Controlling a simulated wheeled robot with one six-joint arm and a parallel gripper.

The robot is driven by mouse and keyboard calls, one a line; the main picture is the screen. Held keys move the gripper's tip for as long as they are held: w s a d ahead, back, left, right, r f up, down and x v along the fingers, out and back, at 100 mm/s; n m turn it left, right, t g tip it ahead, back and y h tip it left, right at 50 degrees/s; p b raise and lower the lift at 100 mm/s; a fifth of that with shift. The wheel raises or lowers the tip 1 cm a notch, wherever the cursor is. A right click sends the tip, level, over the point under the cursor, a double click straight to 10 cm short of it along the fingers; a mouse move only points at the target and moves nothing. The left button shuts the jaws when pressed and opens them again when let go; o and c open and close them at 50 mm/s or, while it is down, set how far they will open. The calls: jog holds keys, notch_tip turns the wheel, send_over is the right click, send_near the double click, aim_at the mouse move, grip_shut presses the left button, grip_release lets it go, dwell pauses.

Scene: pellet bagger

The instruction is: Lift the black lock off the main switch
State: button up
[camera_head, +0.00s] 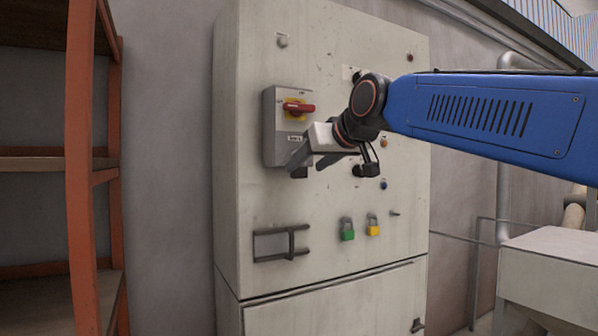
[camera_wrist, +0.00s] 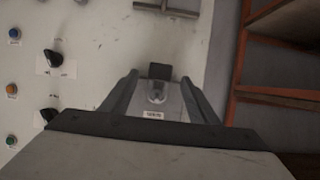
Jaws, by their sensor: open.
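The main switch (camera_head: 281,130) is a grey box on the cabinet front, with a red handle (camera_head: 299,107) on a yellow plate turned sideways. The black lock (camera_wrist: 160,71) hangs at the box's lower end; its metal shackle (camera_wrist: 157,95) shows in the wrist view beside a small white label. In the head view the lock is mostly hidden behind my fingers. My gripper (camera_head: 307,165) is open at the lower right of the box. In the wrist view its fingers (camera_wrist: 159,77) stand on either side of the lock, with gaps showing. I cannot tell the exact depth.
A green lock (camera_head: 347,233) and a yellow lock (camera_head: 373,229) hang lower on the cabinet (camera_head: 330,275), right of a dark bracket (camera_head: 281,243). Black knobs (camera_wrist: 53,58) and small buttons sit beside my gripper. An orange shelf rack (camera_head: 80,170) stands at the left.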

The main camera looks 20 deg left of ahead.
aim_at(301, 169)
jog(key=shift+x, duration=1.6)
jog(key=c, duration=1.1)
jog(key=shift+c, duration=0.2)
jog(key=shift+r, duration=0.15)
